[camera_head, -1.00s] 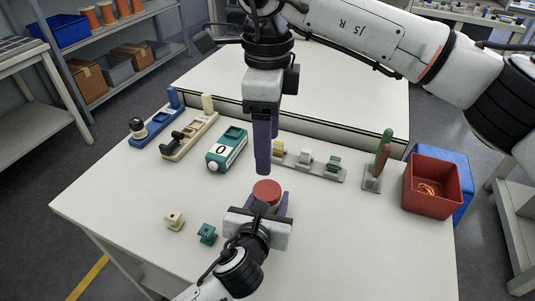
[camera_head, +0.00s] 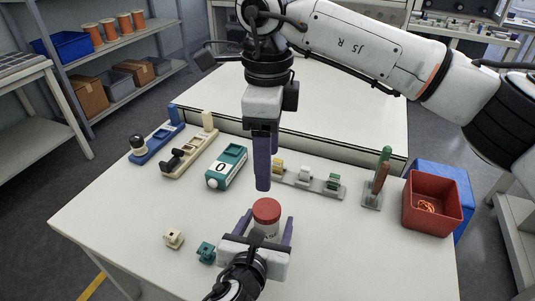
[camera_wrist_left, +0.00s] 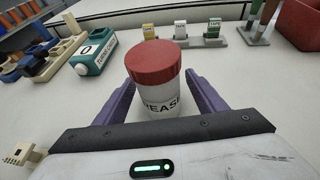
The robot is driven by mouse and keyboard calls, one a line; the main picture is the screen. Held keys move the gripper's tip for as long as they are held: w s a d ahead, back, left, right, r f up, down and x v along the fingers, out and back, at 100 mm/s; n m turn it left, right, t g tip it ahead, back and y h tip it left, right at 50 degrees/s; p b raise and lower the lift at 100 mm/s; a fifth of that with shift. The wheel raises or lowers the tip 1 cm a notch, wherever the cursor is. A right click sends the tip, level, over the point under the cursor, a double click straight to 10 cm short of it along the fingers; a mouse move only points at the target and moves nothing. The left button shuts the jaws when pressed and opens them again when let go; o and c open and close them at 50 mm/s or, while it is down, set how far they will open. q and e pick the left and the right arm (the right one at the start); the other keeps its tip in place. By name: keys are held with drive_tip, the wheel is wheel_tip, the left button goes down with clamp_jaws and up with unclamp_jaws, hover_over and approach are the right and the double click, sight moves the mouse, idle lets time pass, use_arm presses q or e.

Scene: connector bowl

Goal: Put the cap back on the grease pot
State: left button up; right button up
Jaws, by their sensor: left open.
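The grease pot (camera_head: 268,231) is a white jar with dark lettering, upright on the table; it also shows in the left wrist view (camera_wrist_left: 160,103). The red cap (camera_head: 266,210) sits on top of the pot, and in the left wrist view (camera_wrist_left: 152,62) it covers the mouth. I cannot tell how tightly it is seated. My left gripper (camera_head: 266,222) is open, with its purple fingers on either side of the pot and a gap visible to each. My right gripper (camera_head: 263,186) points down just behind the cap in the picture, apart from it; its fingers overlap in view.
A cream connector (camera_head: 173,238) and a teal connector (camera_head: 206,252) lie left of my left gripper. The table's right front is clear.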

use_arm(q)
drive_tip(key=v, duration=0.7)
drive_tip(key=shift+s+a+p, duration=0.1)
drive_tip(key=shift+s+p, duration=0.1)
drive_tip(key=shift+p, duration=0.1)
